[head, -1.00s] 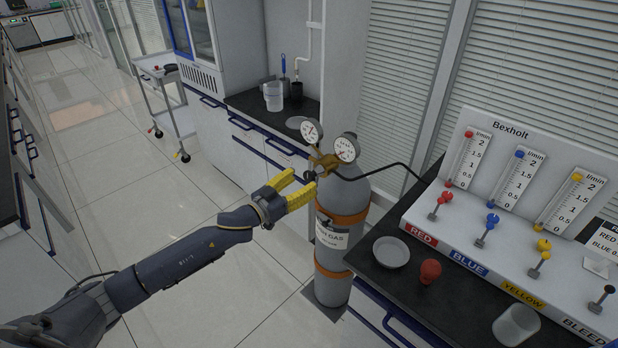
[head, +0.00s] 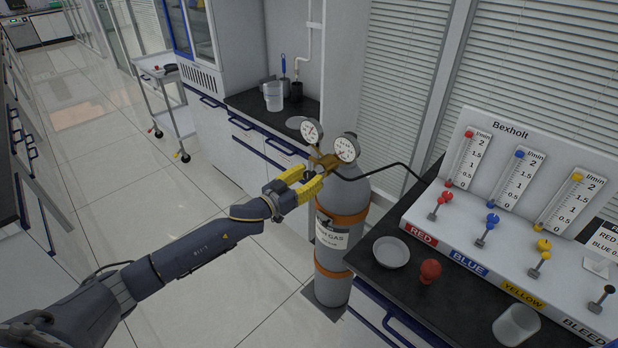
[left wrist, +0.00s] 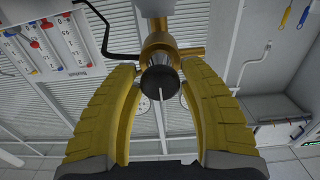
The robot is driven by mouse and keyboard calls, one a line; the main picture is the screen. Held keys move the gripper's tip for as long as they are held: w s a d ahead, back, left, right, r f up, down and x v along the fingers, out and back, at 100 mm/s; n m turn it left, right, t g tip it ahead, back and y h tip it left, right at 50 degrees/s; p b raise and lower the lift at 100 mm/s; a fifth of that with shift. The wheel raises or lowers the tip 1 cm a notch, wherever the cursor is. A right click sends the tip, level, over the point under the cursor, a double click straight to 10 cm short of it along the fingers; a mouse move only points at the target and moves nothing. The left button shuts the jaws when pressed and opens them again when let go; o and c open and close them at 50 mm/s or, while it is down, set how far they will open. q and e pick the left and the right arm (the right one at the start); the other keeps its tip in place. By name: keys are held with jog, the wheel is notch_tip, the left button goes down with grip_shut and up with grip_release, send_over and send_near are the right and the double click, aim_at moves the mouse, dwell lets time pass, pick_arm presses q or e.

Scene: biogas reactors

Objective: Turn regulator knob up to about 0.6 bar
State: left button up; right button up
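The regulator's black knob (left wrist: 160,83) with a pale pointer line sits between the two yellow fingers in the left wrist view. It projects from the brass regulator body (left wrist: 160,45) on the grey gas cylinder (head: 334,285). In the head view my left gripper (head: 308,180) is at the regulator and covers the knob. Its fingers are open, with visible gaps on both sides of the knob. Two round gauges, one on the left (head: 312,131) and one on the right (head: 346,149), stand above the regulator; their readings are too small to tell. My right gripper is not in view.
A dark bench (head: 372,263) right of the cylinder holds a white flowmeter panel (head: 520,130), a dish (head: 391,252), a red bulb (head: 430,271) and a beaker (head: 516,325). A black hose (head: 405,166) runs from the regulator to the panel. The floor at left is clear.

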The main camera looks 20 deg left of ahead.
pick_arm(q)
grip_shut()
